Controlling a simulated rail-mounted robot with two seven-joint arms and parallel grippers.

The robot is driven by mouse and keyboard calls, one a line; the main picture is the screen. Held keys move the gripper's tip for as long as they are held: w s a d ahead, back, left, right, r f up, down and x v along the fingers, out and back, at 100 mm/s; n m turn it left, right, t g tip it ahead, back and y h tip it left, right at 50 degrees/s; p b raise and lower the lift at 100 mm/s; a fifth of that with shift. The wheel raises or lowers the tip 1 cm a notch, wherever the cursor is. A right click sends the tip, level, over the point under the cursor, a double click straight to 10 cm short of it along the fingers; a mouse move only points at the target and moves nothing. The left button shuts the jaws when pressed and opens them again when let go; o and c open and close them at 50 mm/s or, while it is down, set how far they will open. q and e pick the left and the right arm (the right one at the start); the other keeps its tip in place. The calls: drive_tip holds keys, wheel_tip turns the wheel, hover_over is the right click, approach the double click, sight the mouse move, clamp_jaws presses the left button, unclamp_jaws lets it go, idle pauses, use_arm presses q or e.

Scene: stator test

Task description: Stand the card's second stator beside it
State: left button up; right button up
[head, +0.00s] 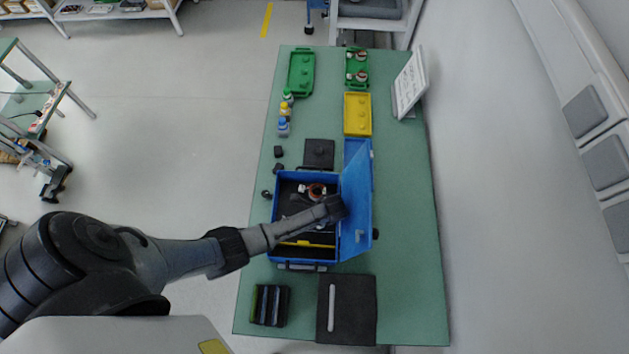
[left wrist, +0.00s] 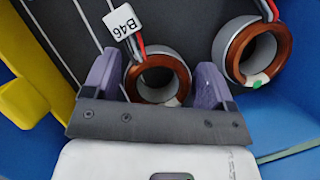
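In the left wrist view, a copper-and-grey ring stator (left wrist: 178,72) with wires and a white tag (left wrist: 121,22) reading "B46" lies in a blue toolbox. My left gripper (left wrist: 155,68) is open, its purple fingers on either side of this stator; I cannot tell whether they touch it. A second stator (left wrist: 228,50) with a green dot lies to the right. In the head view, a copper stator (head: 316,190) shows inside the toolbox (head: 270,228), and my left gripper (head: 336,208) covers part of the inside. The white card (head: 410,82) stands at the back right; its text is unreadable.
The toolbox's blue lid (head: 356,205) stands open on the right. Behind are a dark plate with a post (head: 319,153), a yellow tray (head: 357,114), an empty green tray (head: 301,72) and a green tray holding stators (head: 357,66). Small bottles (head: 285,110) line the left edge.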

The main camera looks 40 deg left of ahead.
use_arm(q)
drive_tip(key=shift+o, duration=1.3)
drive_tip(key=v, duration=0.7)
drive_tip(key=shift+r+p, duration=0.2)
drive_tip(key=shift+p, duration=0.2)
drive_tip(key=shift+d, duration=0.15)
